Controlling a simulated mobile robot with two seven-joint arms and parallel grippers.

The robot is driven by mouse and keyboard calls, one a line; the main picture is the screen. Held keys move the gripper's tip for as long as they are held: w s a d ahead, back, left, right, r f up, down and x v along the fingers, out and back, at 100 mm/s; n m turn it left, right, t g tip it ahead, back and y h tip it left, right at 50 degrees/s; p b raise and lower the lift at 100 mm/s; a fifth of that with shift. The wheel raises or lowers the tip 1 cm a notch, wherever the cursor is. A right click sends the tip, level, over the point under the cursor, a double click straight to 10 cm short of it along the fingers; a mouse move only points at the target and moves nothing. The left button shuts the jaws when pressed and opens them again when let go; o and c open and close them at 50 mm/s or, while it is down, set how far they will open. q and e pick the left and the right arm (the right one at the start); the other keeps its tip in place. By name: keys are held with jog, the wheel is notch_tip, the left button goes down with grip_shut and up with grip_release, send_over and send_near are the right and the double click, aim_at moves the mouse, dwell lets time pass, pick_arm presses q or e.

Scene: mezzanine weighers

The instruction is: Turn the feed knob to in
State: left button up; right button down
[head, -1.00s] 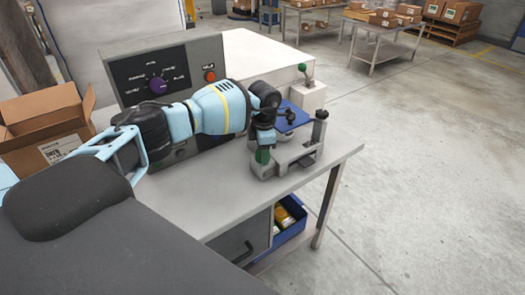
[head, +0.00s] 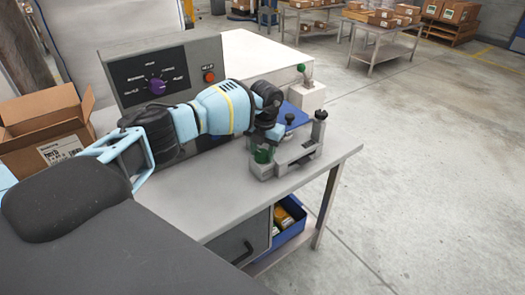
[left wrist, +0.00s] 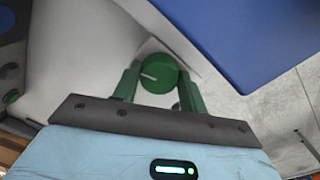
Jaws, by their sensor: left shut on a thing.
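A round green knob (left wrist: 160,73) with a white pointer line sits between the green fingers of my left gripper (left wrist: 158,84) in the left wrist view. The pointer points left and slightly up in that view. My left gripper (head: 262,155) is shut on this knob, at the grey fixture (head: 284,160) on the bench in the head view. The fingers and wrist mostly hide the knob there. A purple knob (head: 157,87) on the grey panel (head: 135,69) has labels around it too small to read. My right gripper is not in view.
A red button (head: 209,76) is on the panel. A blue plate (head: 296,119), a black-topped post (head: 320,115) and a green-topped lever (head: 302,69) stand close to the gripper. A cardboard box (head: 45,120) is at left. The bench front (head: 215,200) is clear.

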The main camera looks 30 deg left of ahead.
aim_at(264, 153)
pick_arm(q)
jog(key=shift+r+n, duration=0.1)
jog(key=shift+n, duration=0.7)
jog(key=o, duration=1)
jog(key=shift+c, duration=0.2)
jog(key=shift+w+d+r, duration=0.1)
jog(key=shift+d+r, duration=0.05)
jog(key=shift+r, duration=3.75)
